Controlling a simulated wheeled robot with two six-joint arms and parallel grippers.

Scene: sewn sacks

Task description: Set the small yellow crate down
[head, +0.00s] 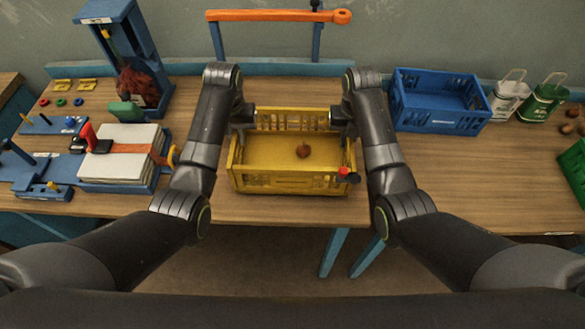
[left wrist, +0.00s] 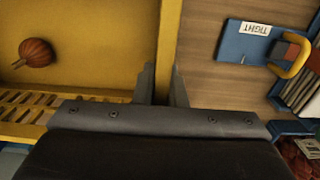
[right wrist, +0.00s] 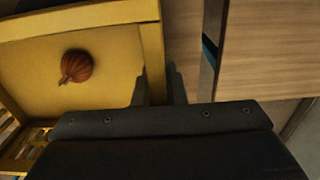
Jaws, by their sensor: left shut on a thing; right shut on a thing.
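The small yellow crate (head: 290,182) is in the middle of the head view, upright over the wooden table. One round reddish-brown thing (head: 304,151) with a stem-like tip lies inside it. My left gripper (head: 243,122) is shut on the crate's left wall. In the left wrist view the fingers (left wrist: 163,85) straddle the yellow rim (left wrist: 168,40). My right gripper (head: 342,122) is shut on the right wall. In the right wrist view its fingers (right wrist: 160,85) straddle the rim (right wrist: 152,45). I cannot tell whether the crate's bottom touches the table.
A blue crate (head: 440,122) stands to the right, with white and green bags (head: 540,103) beyond it. At the left are a stack of white sacks (head: 118,170) and blue stands (head: 125,45). An orange bar (head: 275,15) spans the back. Table (head: 270,208) shows in front.

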